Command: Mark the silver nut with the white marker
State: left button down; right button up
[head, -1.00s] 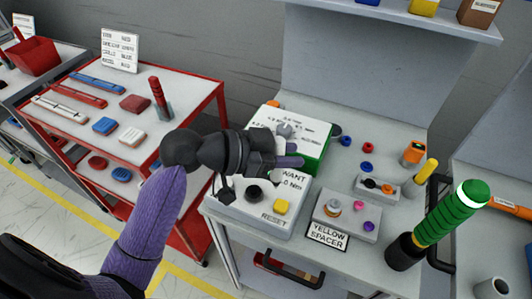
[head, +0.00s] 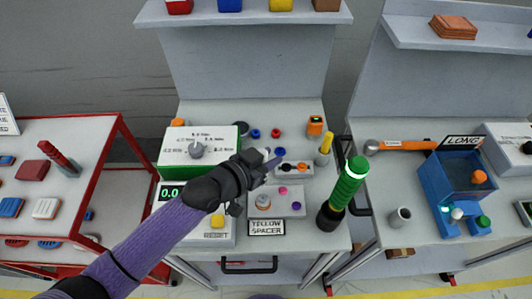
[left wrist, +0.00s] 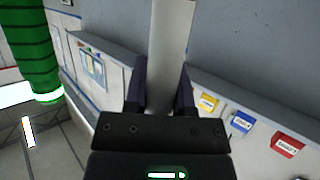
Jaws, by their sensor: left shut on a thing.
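My left gripper (head: 270,165) reaches over the middle bench, at the right of the green-edged dial box. In the left wrist view my left gripper (left wrist: 165,95) is shut on a pale grey-white rod (left wrist: 168,50), which runs up out of the picture. I cannot tell whether this rod is the white marker; it does not show clearly in the head view. I cannot make out for certain which part is the silver nut. My right gripper is not in view.
A green-striped post (head: 348,184) stands right of the gripper. The dial box (head: 172,148) and a yellow reset button (head: 217,221) are to the left. The right bench holds a blue bin (head: 440,180) and small holders with white (head: 456,213) and green tops.

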pick_arm(q)
notch_tip(320, 180, down, 5)
jog(key=b, duration=0.4)
jog(key=shift+f, duration=0.2)
dwell(0.7)
jog(key=shift+f+b, duration=0.35)
jog(key=shift+b, duration=0.05)
dwell(0.3)
dwell(1.0)
jog(key=shift+r, duration=0.15)
